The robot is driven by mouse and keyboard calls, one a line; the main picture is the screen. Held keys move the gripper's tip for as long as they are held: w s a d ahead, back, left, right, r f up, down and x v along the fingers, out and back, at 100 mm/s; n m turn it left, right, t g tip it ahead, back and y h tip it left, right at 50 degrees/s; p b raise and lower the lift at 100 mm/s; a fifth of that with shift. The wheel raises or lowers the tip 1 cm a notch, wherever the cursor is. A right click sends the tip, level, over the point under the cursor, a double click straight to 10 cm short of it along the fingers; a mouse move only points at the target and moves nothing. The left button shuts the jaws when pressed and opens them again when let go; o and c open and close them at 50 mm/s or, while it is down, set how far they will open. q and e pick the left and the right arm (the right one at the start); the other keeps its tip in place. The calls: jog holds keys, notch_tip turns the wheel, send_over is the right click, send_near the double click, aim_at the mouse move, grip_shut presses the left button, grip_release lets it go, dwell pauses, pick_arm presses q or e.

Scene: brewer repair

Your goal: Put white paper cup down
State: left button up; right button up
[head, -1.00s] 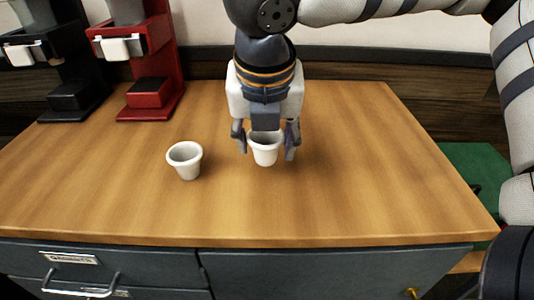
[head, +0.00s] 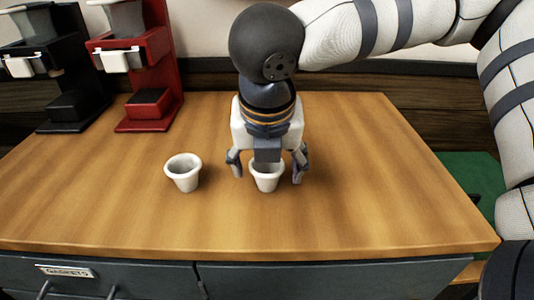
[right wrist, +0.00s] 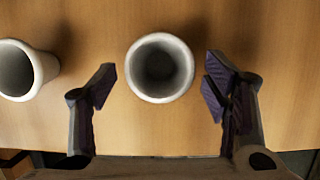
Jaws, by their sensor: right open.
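One white paper cup (head: 267,182) stands upright on the wooden counter, between the open fingers of my right gripper (head: 267,174). In the right wrist view this cup (right wrist: 160,68) shows its open top, with a gap to each finger of the gripper (right wrist: 160,92). A second white paper cup (head: 184,175) stands upright on the counter to the left. It also shows at the left edge of the right wrist view (right wrist: 22,70). My left gripper is not in view.
A red brewer (head: 140,65) and a black brewer (head: 45,65) stand at the back left of the counter (head: 380,190). The counter's right side is clear. Grey drawers (head: 330,280) are below the front edge.

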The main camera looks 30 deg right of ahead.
jog(key=v, duration=1.1)
jog(key=shift+r, duration=0.1)
